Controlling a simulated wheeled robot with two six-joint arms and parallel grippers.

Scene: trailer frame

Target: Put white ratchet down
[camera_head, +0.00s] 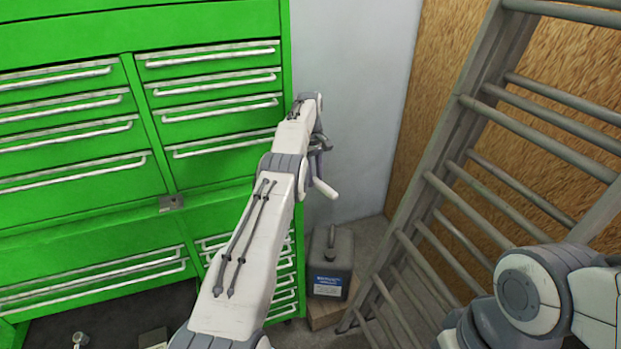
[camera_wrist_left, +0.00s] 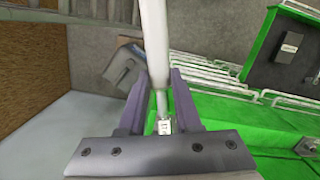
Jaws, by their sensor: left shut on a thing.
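My left gripper (camera_head: 318,146) is held up in front of the right end of the green tool cabinet, at the wall. It is shut on the white ratchet (camera_head: 325,188), whose pale end hangs out below the gripper. In the left wrist view the ratchet (camera_wrist_left: 154,40) runs between the two fingers of the left gripper (camera_wrist_left: 158,78) and out past the top edge. A small metal end shows near the palm. My right arm shows at the lower right of the head view, but its gripper is out of view.
The green tool cabinet (camera_head: 100,225) with several drawers fills the left side. A grey jerrycan (camera_head: 331,262) stands on a box (camera_head: 326,312) below the gripper. A metal ladder (camera_head: 455,125) leans at the right, before a chipboard wall (camera_head: 440,65).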

